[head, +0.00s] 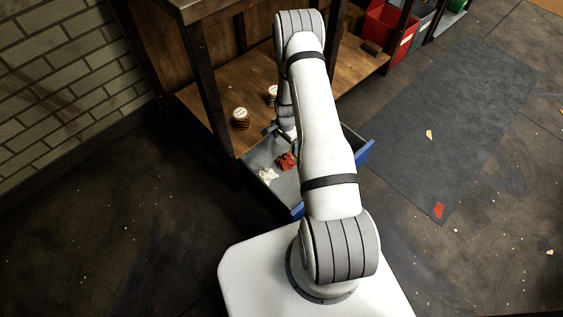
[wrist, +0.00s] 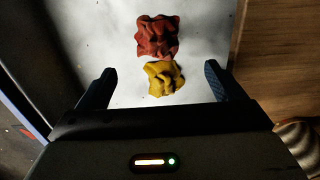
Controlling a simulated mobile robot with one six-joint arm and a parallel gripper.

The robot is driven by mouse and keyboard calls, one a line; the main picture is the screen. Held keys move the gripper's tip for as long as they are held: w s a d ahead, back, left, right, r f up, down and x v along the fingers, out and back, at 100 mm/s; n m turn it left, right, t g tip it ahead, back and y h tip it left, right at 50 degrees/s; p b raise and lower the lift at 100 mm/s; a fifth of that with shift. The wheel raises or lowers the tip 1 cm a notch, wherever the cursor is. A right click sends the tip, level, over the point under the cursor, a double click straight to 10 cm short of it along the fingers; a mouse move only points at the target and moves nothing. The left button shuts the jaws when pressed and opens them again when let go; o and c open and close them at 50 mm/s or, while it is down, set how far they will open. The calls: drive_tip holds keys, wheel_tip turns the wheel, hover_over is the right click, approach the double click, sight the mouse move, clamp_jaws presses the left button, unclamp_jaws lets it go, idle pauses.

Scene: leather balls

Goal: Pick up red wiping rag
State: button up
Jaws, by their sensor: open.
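The red wiping rag (head: 286,161) lies crumpled in the open blue-sided drawer (head: 256,161) in the head view. In the wrist view the red rag (wrist: 157,36) lies on the pale drawer floor, ahead of my fingertips. A crumpled yellow rag (wrist: 165,78) lies just on the near side of it, close to or touching it. My gripper (wrist: 160,85) is open and empty, with the yellow rag between its fingertips in the picture. In the head view my gripper is partly hidden by my arm, above the drawer near the red rag.
A white rag (head: 267,175) lies in the drawer left of the red one. Jars (head: 241,118) stand on the wooden shelf (head: 215,105) behind it. The drawer wall is close to my left finger. A red bin (head: 388,32) stands at the back, and a grey mat (head: 450,110) lies right.

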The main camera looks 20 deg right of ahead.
sight(286, 155)
drive_tip(key=shift+m, duration=0.4)
drive_tip(key=f+b, duration=0.1)
drive_tip(key=f, duration=0.6)
drive_tip(key=shift+s+d+f+b, duration=0.1)
drive_tip(key=shift+s+d+b, duration=0.1)
drive_tip(key=shift+b, duration=0.15)
wheel_tip(286, 155, down, 6)
drive_tip(key=b, duration=0.3)
drive_tip(key=shift+w, duration=0.1)
drive_tip(key=shift+r, duration=0.25)
drive_tip(key=shift+c, duration=0.2)
